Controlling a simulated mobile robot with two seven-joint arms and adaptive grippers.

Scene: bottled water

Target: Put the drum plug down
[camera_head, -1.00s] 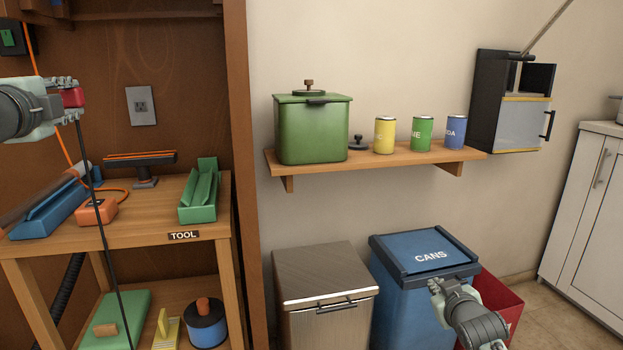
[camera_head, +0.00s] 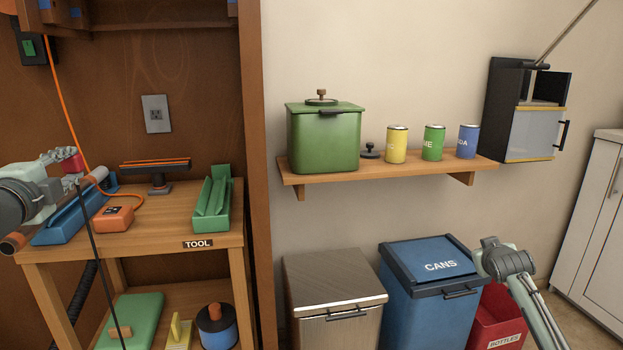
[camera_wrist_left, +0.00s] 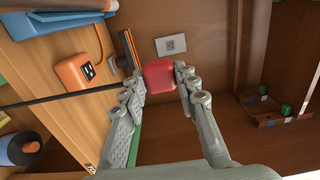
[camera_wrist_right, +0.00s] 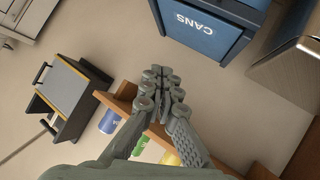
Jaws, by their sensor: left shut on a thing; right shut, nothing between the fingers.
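A small red rounded block (camera_head: 72,161), which I take to be the drum plug, is held between the fingertips of my left gripper (camera_head: 68,170). The left wrist view shows the red block (camera_wrist_left: 159,75) pinched between both fingers of that gripper. It is in the air above the left end of the tool bench (camera_head: 165,225). A black cord (camera_head: 95,250) hangs down from near it. My right gripper (camera_head: 480,262) is beside the blue cans bin (camera_head: 425,300); in the right wrist view its fingers (camera_wrist_right: 160,75) are closed together and empty.
An orange socket box (camera_head: 115,218), a blue tray (camera_head: 75,215) and a green tray (camera_head: 212,205) occupy the bench top. A blue drum (camera_head: 217,330) stands on the lower shelf. A green canister (camera_head: 325,140) and cans are on the wall shelf. Bare bench shows between the trays.

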